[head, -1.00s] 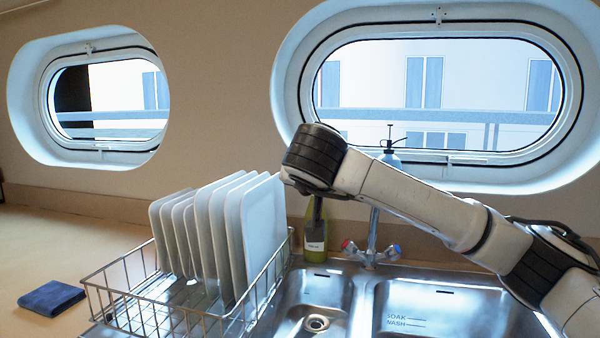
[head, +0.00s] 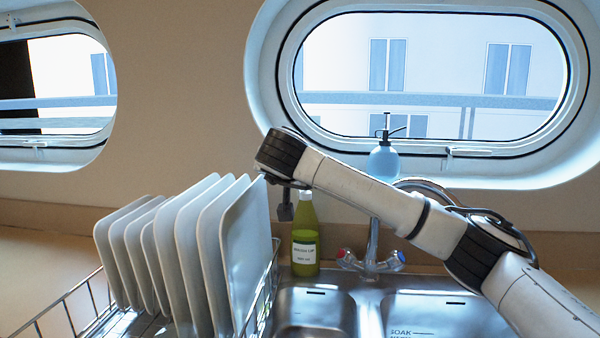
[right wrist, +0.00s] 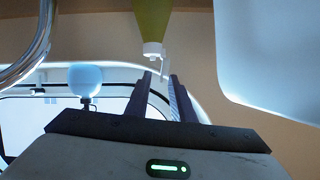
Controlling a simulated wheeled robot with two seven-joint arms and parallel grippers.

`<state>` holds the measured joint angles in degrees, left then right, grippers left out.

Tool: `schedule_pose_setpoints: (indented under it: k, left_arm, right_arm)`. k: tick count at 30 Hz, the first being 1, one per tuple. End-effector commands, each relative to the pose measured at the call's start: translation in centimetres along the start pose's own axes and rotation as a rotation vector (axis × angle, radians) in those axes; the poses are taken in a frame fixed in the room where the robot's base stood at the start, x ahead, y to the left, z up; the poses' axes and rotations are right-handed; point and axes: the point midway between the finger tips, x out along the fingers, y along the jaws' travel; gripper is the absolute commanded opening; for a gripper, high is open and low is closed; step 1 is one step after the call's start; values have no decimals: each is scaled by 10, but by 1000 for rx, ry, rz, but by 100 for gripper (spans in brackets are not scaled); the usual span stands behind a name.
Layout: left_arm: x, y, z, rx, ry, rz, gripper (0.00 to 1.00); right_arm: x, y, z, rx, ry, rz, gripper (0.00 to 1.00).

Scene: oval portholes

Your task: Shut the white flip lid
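The green bottle (head: 304,247) with a pale label stands upright behind the sink, right of the dish rack. In the right wrist view the bottle (right wrist: 168,18) appears upside down at the top. Its white cap (right wrist: 153,48) has the white flip lid (right wrist: 165,66) standing open, sticking out to one side. My right gripper (head: 285,208) points down beside the bottle's top, on its left in the head view. In the right wrist view its fingers (right wrist: 162,82) are apart with nothing between them, close to the cap and lid. My left gripper is not in view.
White plates (head: 180,255) stand in a wire rack (head: 68,312) left of the bottle. A tap (head: 371,250) and steel sink (head: 318,312) are to the right. A blue spray bottle (head: 384,160) stands behind my right arm, by the porthole.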

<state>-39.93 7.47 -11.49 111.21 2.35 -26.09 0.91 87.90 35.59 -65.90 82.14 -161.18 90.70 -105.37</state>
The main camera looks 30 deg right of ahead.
Motion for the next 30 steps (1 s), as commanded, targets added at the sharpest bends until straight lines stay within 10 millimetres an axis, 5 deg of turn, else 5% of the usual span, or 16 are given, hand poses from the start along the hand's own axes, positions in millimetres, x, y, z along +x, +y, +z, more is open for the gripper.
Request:
schedule_pose_setpoints:
  k: [14,18,30]
  left_arm:
    - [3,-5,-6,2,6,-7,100]
    - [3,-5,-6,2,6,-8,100]
    - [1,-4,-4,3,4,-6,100]
  right_arm:
    - [17,0,0,0,0,-1,22]
    - [17,0,0,0,0,-1,0]
    - [17,0,1,2,-1,-1,0]
